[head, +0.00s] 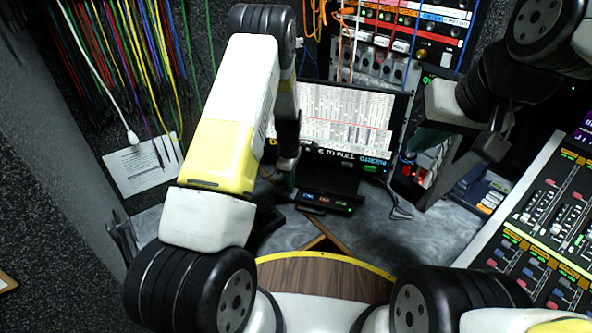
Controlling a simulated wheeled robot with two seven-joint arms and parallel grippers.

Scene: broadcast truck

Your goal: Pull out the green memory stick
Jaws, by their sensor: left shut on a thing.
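A low black dock (329,186) stands on the grey desk in front of the monitor. My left gripper (289,181) points down just at the dock's left end. My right gripper (462,147) hangs at the right, in front of a dark rack unit. Its two fingers stand apart and nothing shows between them.
A lit monitor (350,120) stands behind the dock. A mixing console (545,225) fills the right side. Small boxes (481,192) lie beside it. Coloured cables (125,50) hang at the left above a paper sheet (142,165). The desk is clear right of the dock.

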